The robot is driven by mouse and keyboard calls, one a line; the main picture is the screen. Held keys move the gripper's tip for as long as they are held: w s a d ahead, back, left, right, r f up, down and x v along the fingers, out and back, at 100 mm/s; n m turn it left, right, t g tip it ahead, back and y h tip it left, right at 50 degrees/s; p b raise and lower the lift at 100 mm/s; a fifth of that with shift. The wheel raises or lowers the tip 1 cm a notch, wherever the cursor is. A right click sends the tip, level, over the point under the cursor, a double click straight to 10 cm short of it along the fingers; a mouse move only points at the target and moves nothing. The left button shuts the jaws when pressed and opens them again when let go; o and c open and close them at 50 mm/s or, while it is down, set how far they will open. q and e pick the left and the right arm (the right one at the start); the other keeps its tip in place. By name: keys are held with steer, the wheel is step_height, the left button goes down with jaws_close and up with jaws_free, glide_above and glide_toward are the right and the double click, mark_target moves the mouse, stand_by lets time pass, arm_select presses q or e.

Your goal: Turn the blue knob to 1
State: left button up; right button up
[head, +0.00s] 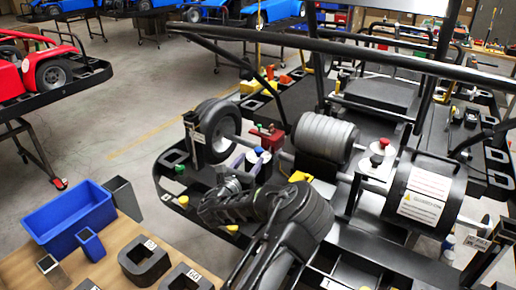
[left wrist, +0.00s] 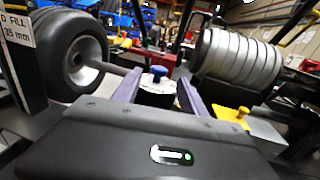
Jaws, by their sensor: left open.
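The blue knob (head: 259,150) tops a short white and black cylinder on the kart, between the left wheel and the ribbed grey cylinder. It also shows in the left wrist view (left wrist: 158,70), near the middle. My left gripper (head: 250,161) is open, with its purple fingers at the knob. In the left wrist view one finger lies on each side of the knob's cylinder, and I see no clear contact. The dial marks, including the 1, are too small to read. My right gripper is in neither view.
A red-topped knob (head: 377,159) stands further right, beside a large black drum (head: 424,197). A red block (head: 268,137) is just behind the blue knob. The wheel (head: 215,131) and ribbed cylinder (head: 325,137) flank it closely. A blue bin (head: 66,217) sits at the left.

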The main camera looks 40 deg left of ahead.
mark_target(257, 151)
arm_select(q)
steer(key=p+x, duration=0.2)
steer(key=x, duration=0.4)
steer(key=shift+w+a, duration=0.1)
steer(key=shift+w, duration=0.1)
steer(key=shift+w+a+f, duration=0.1)
steer(key=shift+w+a, duration=0.1)
steer(key=shift+w, duration=0.45)
steer(key=shift+c, duration=0.4)
jaws_close()
